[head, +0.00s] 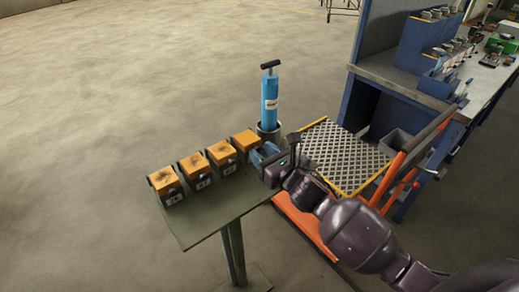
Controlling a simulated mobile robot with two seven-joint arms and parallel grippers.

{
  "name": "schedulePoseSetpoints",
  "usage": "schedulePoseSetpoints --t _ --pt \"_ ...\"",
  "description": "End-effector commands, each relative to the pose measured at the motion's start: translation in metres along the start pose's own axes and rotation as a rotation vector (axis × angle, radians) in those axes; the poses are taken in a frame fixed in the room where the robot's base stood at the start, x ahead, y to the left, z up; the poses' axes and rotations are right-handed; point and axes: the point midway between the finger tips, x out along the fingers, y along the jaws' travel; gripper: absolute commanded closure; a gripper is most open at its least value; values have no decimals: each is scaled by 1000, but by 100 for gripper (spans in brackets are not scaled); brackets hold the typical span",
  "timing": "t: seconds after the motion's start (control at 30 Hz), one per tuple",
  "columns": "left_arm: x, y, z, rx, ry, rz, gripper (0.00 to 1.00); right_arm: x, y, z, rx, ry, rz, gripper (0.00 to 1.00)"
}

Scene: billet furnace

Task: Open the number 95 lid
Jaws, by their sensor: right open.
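Several dark boxes with worn orange lids stand in a row on a grey-green table (222,211). Their lids show from the nearest left one (162,178) through two middle ones (193,163) (220,151) to the far right one (245,140). All lids look shut. Small pale number labels show on the fronts, too small to read, so I cannot tell which is 95. My right gripper (259,154) is open and empty in front of the far right box, hiding part of its front. I cannot tell if it touches. My left gripper is out of view.
A blue hand pump (270,98) with a black handle stands in a grey holder behind the table's right end. An orange cart with a grated top (345,155) stands right. Beyond it are a blue cabinet and cluttered workbench (485,85). The floor at left is clear.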

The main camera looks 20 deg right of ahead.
Motion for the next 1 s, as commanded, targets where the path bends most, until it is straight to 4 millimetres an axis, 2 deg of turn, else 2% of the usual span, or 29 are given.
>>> schedulePoseSetpoints --t 0.2,0.5,0.77,1.0 --pt "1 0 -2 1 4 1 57 15 0 0 0 0 0 60" --pt "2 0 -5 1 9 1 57 17 0 0 0 0 0 60" --pt "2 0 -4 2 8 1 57 16 0 0 0 1 0 98" --pt "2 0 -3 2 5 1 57 16 0 0 0 1 0 100"
